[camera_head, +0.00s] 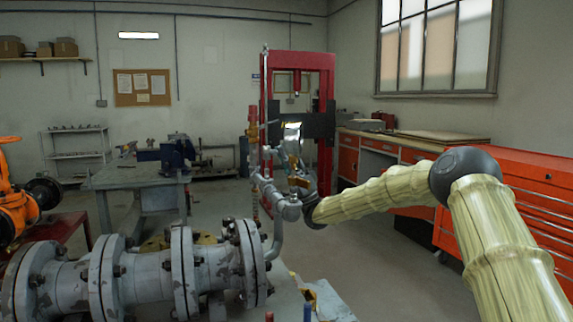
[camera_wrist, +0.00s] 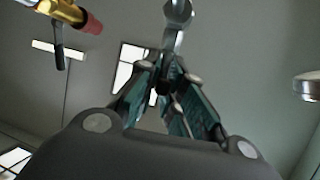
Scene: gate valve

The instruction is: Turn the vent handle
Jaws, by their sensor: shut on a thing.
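My gripper (camera_head: 291,152) is among the thin pipes and fittings above the grey valve assembly in the head view. In the wrist view my gripper's dark green fingers (camera_wrist: 164,88) are closed together on a slim grey metal handle (camera_wrist: 174,42), which runs up to a rounded end at the top edge. I take it to be the vent handle. The fingertips hide its gripped part. In the head view the handle is too small and covered to make out.
Grey flanged pipework (camera_head: 130,274) fills the front left. A brass fitting with a red end (camera_wrist: 70,12) is close at the upper left of the wrist view, and a round metal part (camera_wrist: 307,86) at right. A red press frame (camera_head: 326,75) and orange tool cabinet (camera_head: 530,190) stand behind.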

